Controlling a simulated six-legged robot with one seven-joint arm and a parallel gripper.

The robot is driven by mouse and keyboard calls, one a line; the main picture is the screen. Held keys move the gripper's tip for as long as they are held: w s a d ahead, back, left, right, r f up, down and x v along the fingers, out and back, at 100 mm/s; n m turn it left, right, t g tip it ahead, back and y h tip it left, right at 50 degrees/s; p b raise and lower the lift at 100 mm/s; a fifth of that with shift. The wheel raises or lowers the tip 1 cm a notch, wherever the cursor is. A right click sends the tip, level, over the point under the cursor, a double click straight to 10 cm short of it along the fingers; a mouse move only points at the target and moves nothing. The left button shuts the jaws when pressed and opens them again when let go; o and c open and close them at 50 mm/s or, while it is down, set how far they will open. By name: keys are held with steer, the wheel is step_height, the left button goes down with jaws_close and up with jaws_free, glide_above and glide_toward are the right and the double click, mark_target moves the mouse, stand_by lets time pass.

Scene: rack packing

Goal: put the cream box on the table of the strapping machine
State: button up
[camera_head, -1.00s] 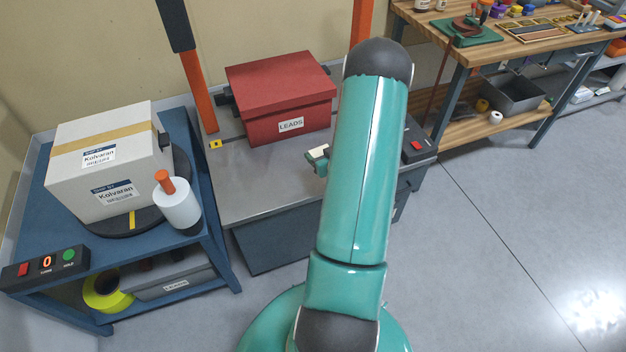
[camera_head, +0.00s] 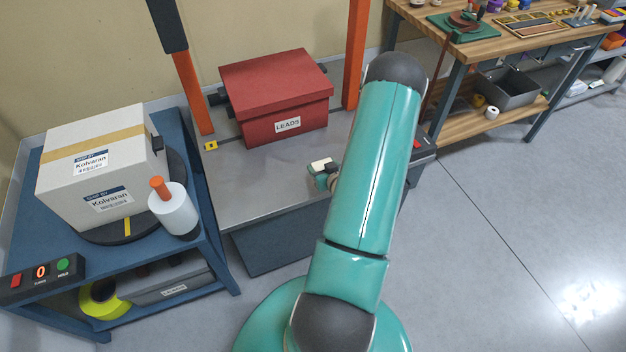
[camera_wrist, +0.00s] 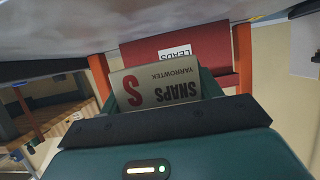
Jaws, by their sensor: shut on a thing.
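The cream box (camera_wrist: 157,86), printed SNAPS and YARROWTEK, is in my gripper (camera_wrist: 162,94). In the wrist view it appears upside down, between the teal fingers. In the head view my gripper (camera_head: 321,181) is partly hidden behind my arm, and a small cream patch of the box (camera_head: 321,165) shows there. The strapping machine's table (camera_head: 262,182) is the grey metal top between orange posts. The gripper shows over its right front part in the picture; I cannot tell whether the box touches the table.
A red LEADS box (camera_head: 272,92) sits at the back of the metal table. The table's middle and left front are bare. A blue stand (camera_head: 206,236) at left carries a taped Kolvaran carton (camera_head: 75,190). A wooden workbench (camera_head: 463,58) stands at the back right.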

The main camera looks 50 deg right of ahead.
steer(key=f, duration=0.1)
steer(key=w+a+f, duration=0.2)
steer(key=shift+a+f, duration=0.1)
steer(key=shift+f, duration=0.3)
steer(key=shift+w+f, duration=0.15)
steer(key=shift+f, duration=1.35)
steer(key=o, duration=1)
steer(key=shift+f, duration=0.15)
steer(key=shift+s+r, duration=0.25)
steer(key=shift+r, duration=0.05)
steer(key=v, duration=1.1)
steer(key=shift+s+a, duration=0.15)
steer(key=shift+s, duration=0.05)
